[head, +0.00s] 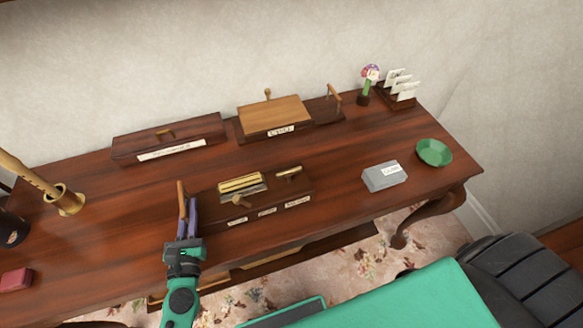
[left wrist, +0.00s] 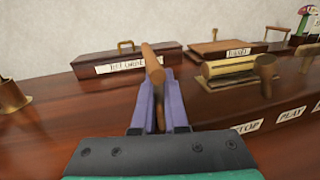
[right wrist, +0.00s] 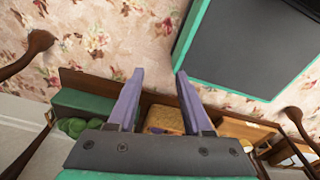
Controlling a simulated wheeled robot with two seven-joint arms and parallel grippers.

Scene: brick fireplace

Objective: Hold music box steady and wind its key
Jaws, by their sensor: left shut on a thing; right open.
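A dark wooden base (head: 262,197) with a brass cylinder (head: 241,183), upright knobs and front labels lies mid-desk. It looks like the music box; the left wrist view labels (left wrist: 245,127) read STOP and PLAY. A wooden knob (head: 238,201) stands at its front, larger in the left wrist view (left wrist: 265,68). I cannot tell which part is the key. My left gripper (head: 188,212) is shut on a brown wooden rod (left wrist: 152,62) left of this base. Whether the rod joins the base is unclear. My right gripper (right wrist: 157,75) is open and empty, below desk level.
A long dark box (head: 170,138) and a light-lidded box (head: 272,115) stand at the back. A grey block (head: 384,176), a green dish (head: 434,152), a flower ornament (head: 368,82) and a card holder (head: 399,88) are at right. A brass holder (head: 66,200) is left. Shelving (right wrist: 165,117) lies under the desk.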

